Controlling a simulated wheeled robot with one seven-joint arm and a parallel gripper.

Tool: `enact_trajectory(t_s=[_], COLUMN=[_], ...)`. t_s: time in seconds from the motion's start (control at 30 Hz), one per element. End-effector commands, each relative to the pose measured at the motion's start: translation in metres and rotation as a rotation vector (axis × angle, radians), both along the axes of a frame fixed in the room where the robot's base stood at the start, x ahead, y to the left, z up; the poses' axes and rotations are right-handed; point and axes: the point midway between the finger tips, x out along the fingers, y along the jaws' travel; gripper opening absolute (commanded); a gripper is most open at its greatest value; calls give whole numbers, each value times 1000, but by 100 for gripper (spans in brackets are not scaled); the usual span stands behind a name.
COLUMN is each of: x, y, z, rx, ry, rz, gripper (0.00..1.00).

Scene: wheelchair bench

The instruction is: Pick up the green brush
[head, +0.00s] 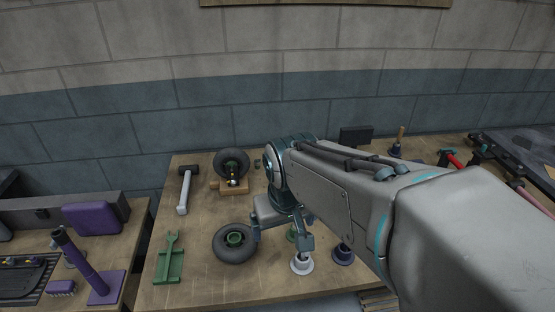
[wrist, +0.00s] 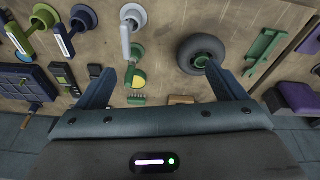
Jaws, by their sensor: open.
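A small green brush (wrist: 137,99) with a comb-like row of bristles lies on the wooden bench in the wrist view, between my fingers but nearer the left one. A round green and yellow piece (wrist: 135,77) sits just above it in that picture; I cannot tell whether the two are joined. My gripper (wrist: 161,70) is open and empty, above the bench with its fingers wide apart. In the head view my gripper (head: 281,238) hangs over the bench and hides the brush.
A wheel with a green hub (head: 235,243) lies left of my gripper. A green holder (head: 168,262) and a hammer (head: 185,190) lie farther left. A wall is behind.

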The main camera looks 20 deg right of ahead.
Motion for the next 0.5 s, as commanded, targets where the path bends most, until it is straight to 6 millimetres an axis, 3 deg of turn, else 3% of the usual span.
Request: enact_trajectory(t_s=[0.27, 0.5], x=[115, 212], y=[-40, -78], z=[-9, -39], rx=[-61, -47], ry=[-21, -61], rz=[-76, -119], gripper=[91, 91])
